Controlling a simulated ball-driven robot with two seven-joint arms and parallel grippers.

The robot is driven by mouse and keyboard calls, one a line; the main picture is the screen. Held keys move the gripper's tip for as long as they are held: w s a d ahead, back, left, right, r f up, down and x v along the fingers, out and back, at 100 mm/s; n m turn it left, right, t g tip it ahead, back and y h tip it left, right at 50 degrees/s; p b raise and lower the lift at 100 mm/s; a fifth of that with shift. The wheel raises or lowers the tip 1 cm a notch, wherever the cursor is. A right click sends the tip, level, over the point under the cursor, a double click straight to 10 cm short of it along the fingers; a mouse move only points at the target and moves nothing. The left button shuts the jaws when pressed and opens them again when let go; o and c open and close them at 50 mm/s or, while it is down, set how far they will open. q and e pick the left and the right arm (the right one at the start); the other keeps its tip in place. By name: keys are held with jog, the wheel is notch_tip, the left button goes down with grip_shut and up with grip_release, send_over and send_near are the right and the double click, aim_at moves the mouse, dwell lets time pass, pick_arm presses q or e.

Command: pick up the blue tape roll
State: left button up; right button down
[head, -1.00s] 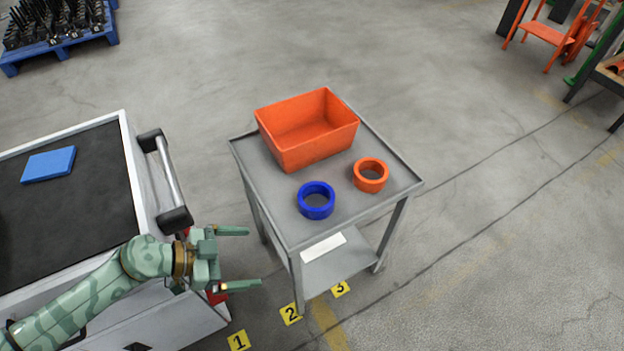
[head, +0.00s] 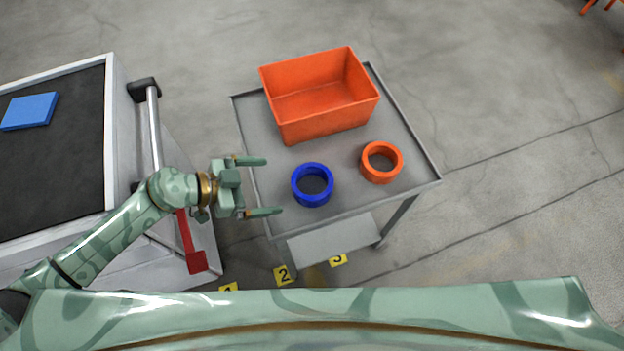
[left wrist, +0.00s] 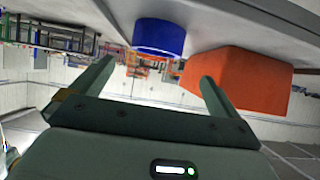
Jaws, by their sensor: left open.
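The blue tape roll (head: 299,196) lies flat on the grey table near its front left part. My left gripper (head: 265,186) is open and empty, just left of the roll, its two fingers pointing right toward it. The fingers appear over the table's left edge and apart from the roll. In the left wrist view the blue roll (left wrist: 158,38) shows beyond and between the open fingers (left wrist: 155,78), in a picture that looks upside down. My right gripper is not in view.
An orange tape roll (head: 367,173) lies right of the blue one. An orange bin (head: 320,122) stands behind both; it also shows in the left wrist view (left wrist: 245,80). The grey table (head: 420,178) has a raised rim. A cart (head: 112,150) with a handle stands at left.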

aim_at(307, 190)
pick_arm(q)
jog(key=b+x, duration=0.1)
jog(key=x, duration=0.4)
jog(key=shift+w+d+f, duration=0.1)
jog(key=shift+d+f, duration=0.15)
jog(key=shift+d, duration=0.05)
jog(key=b+x, duration=0.3)
jog(key=x, duration=0.1)
jog(key=shift+d, duration=0.45)
jog(key=shift+d+f, duration=0.1)
jog(key=shift+d, duration=0.15)
jog(key=c, duration=1)
